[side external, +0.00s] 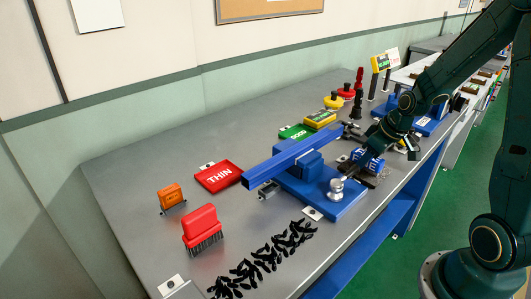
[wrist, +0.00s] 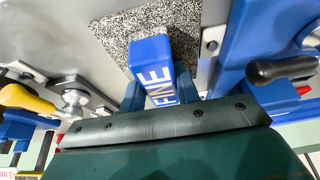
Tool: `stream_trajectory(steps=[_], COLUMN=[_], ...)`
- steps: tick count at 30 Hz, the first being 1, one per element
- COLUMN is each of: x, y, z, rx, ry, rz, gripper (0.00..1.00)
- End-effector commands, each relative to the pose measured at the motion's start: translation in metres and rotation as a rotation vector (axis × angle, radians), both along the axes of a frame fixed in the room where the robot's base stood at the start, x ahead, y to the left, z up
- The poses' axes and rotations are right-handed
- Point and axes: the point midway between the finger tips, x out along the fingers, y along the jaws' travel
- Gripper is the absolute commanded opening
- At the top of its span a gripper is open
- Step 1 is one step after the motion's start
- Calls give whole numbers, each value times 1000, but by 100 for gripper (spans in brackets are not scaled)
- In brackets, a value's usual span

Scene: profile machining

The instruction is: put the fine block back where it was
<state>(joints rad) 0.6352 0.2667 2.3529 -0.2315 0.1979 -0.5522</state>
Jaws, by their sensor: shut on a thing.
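The fine block (wrist: 152,60) is blue with white "FINE" lettering. My gripper (wrist: 160,92) is shut on it in the wrist view, with one dark finger on each side. In the side view the fine block (side external: 367,160) shows under my wrist, just right of the blue vise base (side external: 325,195). My gripper (side external: 377,158) is partly hidden there by the arm. A grey speckled patch (wrist: 115,40) lies beyond the block in the wrist view. I cannot tell whether the block touches it.
A long blue profile (side external: 290,160) lies across the vise. A red THIN tray (side external: 219,177), a green tray (side external: 295,132), a red brush (side external: 202,230) and black chips (side external: 262,260) lie on the grey bench (side external: 130,190). A black-handled lever (wrist: 280,72) is close right of the block.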

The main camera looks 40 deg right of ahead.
Motion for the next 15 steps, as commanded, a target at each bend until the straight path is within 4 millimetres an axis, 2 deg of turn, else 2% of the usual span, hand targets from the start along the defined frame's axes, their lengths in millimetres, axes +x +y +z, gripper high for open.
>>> stream_trajectory(steps=[13,14,15], x=[0,0,0], y=[0,0,0], z=[-4,-4,-4], rx=[0,0,0], ry=[-1,-1,-1], rz=[0,0,0], gripper=[3,36,43])
